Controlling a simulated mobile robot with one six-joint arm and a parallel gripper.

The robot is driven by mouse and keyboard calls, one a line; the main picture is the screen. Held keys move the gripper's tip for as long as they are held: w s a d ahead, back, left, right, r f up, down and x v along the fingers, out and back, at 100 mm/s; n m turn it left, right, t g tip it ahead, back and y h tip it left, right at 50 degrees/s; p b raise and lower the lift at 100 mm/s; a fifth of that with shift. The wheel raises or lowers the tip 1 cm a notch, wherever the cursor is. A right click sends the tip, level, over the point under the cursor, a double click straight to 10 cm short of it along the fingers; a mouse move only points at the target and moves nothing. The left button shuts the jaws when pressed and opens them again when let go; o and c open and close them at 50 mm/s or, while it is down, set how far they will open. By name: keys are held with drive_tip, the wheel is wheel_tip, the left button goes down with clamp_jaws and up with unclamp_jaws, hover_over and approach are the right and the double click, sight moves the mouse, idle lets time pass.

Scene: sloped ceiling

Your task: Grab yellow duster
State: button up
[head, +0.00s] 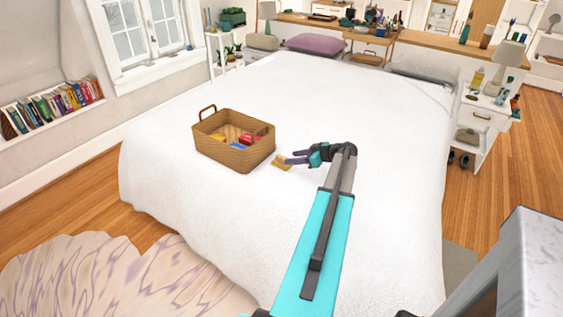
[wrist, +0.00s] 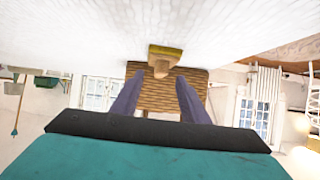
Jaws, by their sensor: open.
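The yellow duster (head: 281,164), with a tan handle, lies on the white bed just right of the wicker basket. My gripper (head: 291,157) is open and close to the duster, reaching in from the right with its purple fingers pointing left. In the wrist view the duster (wrist: 165,52) shows ahead, between and beyond the open fingertips (wrist: 160,78). The jaws hold nothing. Whether a finger touches the duster cannot be told.
The wicker basket (head: 222,148) stands on the bed (head: 330,90) left of the duster, with red, yellow and blue items inside. It also shows behind the duster in the wrist view (wrist: 160,100). The bed around is clear. A white nightstand (head: 483,120) stands at the right.

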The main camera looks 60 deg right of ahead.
sight(282, 161)
drive_tip(key=shift+w, duration=0.1)
drive_tip(key=shift+w+f+p, duration=0.2)
drive_tip(key=shift+w+p, duration=0.1)
drive_tip(key=shift+w, duration=0.15)
drive_tip(key=shift+p+x, duration=0.75)
drive_tip(key=shift+x, duration=1.35)
drive_tip(key=shift+a, duration=0.1)
drive_tip(key=shift+c, duration=0.2)
clamp_jaws()
